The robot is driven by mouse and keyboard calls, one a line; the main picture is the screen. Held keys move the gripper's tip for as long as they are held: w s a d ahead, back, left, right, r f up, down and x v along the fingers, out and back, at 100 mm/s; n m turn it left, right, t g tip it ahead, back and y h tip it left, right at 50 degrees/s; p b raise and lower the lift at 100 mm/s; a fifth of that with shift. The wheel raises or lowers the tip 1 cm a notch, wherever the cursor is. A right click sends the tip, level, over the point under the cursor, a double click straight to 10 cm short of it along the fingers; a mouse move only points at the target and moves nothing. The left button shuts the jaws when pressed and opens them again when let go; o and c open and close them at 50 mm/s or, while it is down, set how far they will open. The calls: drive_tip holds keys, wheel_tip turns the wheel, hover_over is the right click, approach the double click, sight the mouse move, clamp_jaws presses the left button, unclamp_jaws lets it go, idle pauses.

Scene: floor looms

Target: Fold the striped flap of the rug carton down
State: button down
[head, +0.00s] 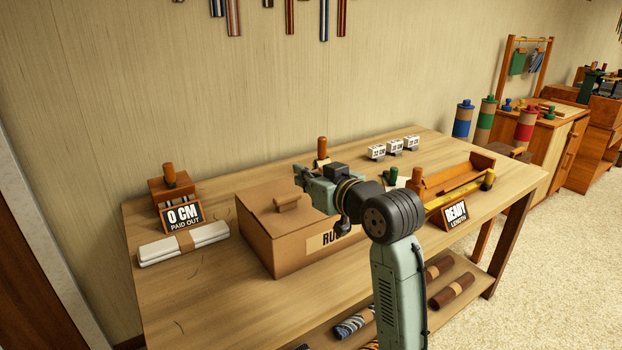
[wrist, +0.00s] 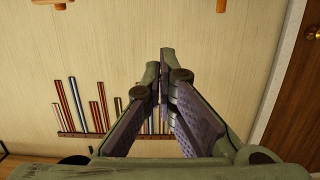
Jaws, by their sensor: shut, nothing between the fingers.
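The rug carton (head: 255,240) is a brown cardboard box on the wooden table in the head view. Its top looks closed, with a small tan block (head: 287,201) on it. A label (head: 322,241) on its front is partly covered by my arm. I cannot make out any striped flap; my arm hides the carton's right part. My gripper (head: 302,177) is over the carton in the head view, with height above it unclear. In the wrist view my gripper (wrist: 160,58) has its fingertips together, empty, facing the wall.
A "READY LENGTH" sign (head: 455,214) and a wooden trough (head: 456,183) stand right. Small white blocks (head: 395,146) are behind. Rolled rugs (head: 452,291) lie on the lower shelf.

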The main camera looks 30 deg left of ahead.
sight(292, 212)
drive_tip(key=a+f, duration=0.1)
drive_tip(key=w+a+f+p, duration=0.1)
drive_tip(key=a, duration=0.1)
drive_tip(key=a+f, duration=0.1)
drive_tip(key=shift+w+a+f, duration=0.15)
drive_tip(key=shift+w+f, duration=0.25)
drive_tip(key=shift+f, duration=0.5)
drive_tip(key=shift+a, duration=0.1)
drive_tip(key=shift+w+a+f, duration=0.1)
drive_tip(key=shift+a+f, duration=0.25)
drive_tip(key=shift+f, duration=0.4)
wheel_tip(292, 212, up, 5)
drive_tip(key=p, duration=0.4)
drive_tip(key=b+v, duration=0.3)
drive_tip(key=v, duration=0.7)
drive_tip(key=shift+b, duration=0.35)
